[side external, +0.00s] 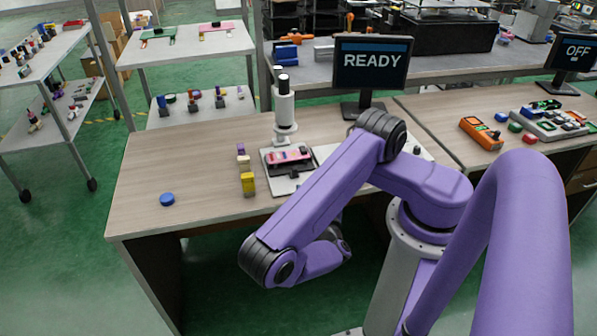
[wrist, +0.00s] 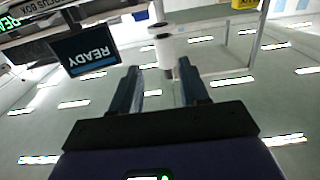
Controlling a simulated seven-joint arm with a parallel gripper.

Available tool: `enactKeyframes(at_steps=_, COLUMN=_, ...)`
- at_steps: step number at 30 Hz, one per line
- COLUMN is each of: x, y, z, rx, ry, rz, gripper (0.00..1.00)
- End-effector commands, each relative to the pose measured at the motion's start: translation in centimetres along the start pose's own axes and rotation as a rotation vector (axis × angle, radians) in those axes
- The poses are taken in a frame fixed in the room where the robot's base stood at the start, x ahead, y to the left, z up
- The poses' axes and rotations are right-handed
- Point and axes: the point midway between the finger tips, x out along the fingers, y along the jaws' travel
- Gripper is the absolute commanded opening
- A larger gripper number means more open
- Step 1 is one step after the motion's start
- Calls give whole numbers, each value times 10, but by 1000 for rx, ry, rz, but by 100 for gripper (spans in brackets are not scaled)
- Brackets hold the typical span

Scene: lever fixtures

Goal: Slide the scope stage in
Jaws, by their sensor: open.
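The scope (side external: 284,108) is a white upright column with a dark-ringed top, standing on the desk. Its stage (side external: 272,176) is a light plate with a dark carriage at the column's foot. A pink and red piece (side external: 290,156) lies on the carriage. In the wrist view my gripper (wrist: 158,70) is open and empty, its two dark fingers pointing up. The white scope head (wrist: 163,45) shows beyond and between the fingertips, apart from them. The stage is out of the wrist view. In the side view my fingers are hidden or too unclear to make out.
A monitor (side external: 371,66) reading READY stands behind the scope. Yellow and purple blocks (side external: 247,180) stand left of the stage, and a blue disc (side external: 167,199) lies farther left. The desk's left part (side external: 150,165) is mostly clear. An orange device (side external: 481,133) lies at right.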

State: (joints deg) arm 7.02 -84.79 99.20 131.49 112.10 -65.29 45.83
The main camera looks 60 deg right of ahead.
Motion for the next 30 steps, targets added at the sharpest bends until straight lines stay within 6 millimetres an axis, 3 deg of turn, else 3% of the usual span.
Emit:
enactKeyframes(at_steps=10, x=0, y=0, z=-56, rx=0, ry=-2, rz=0, gripper=45)
enactKeyframes(at_steps=30, x=0, y=0, z=-113, rx=7, ry=-5, rz=2, gripper=45)
